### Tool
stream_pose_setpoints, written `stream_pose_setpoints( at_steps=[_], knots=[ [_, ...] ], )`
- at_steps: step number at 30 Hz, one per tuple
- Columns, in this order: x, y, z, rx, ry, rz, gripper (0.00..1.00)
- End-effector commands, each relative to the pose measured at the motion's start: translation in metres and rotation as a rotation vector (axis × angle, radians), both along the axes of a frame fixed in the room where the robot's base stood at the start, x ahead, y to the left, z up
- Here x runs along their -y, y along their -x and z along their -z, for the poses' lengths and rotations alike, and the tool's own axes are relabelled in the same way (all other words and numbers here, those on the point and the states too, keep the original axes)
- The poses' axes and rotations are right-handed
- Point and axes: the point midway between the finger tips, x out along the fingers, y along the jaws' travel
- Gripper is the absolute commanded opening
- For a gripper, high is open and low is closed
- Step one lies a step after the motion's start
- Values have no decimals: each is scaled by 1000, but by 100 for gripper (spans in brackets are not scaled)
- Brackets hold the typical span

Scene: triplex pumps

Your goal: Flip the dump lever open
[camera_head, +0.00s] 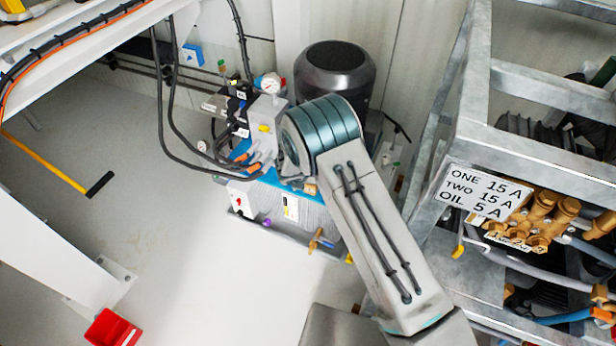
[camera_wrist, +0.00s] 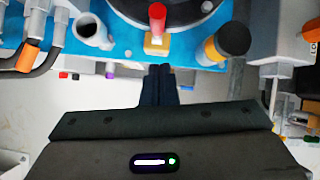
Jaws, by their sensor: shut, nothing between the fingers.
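My gripper (camera_wrist: 160,70) is shut, its dark fingers together and empty, pointing at the edge of a blue surface in the wrist view. Just beyond the fingertips a red knob (camera_wrist: 157,18) stands on a small yellow block (camera_wrist: 157,44) on the blue surface; a gap appears between them. I cannot tell which part is the dump lever. In the head view my arm covers part of the hydraulic unit (camera_head: 285,205), and my gripper is hidden. A brass tap with a yellow handle (camera_head: 318,240) shows at the unit's lower front.
A dark motor (camera_head: 335,72) stands behind my arm. Hoses and a gauge (camera_head: 268,84) crowd the unit's left. In the wrist view, a black-and-orange cylinder (camera_wrist: 229,43) stands right of the red knob. A metal rack (camera_head: 450,180) is at right; the floor at left is mostly clear.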

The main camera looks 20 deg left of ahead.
Motion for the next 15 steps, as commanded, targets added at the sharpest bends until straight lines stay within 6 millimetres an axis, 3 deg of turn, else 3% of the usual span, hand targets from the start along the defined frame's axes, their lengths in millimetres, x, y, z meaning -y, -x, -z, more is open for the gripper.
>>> stream_pose_setpoints(
  at_steps=[1,6,15],
  knots=[
    [0,1,-21,4,-6,3,0],
    [2,10,-54,1,-5,4,0],
    [3,18,-82,-3,-3,4,0]
  ],
)
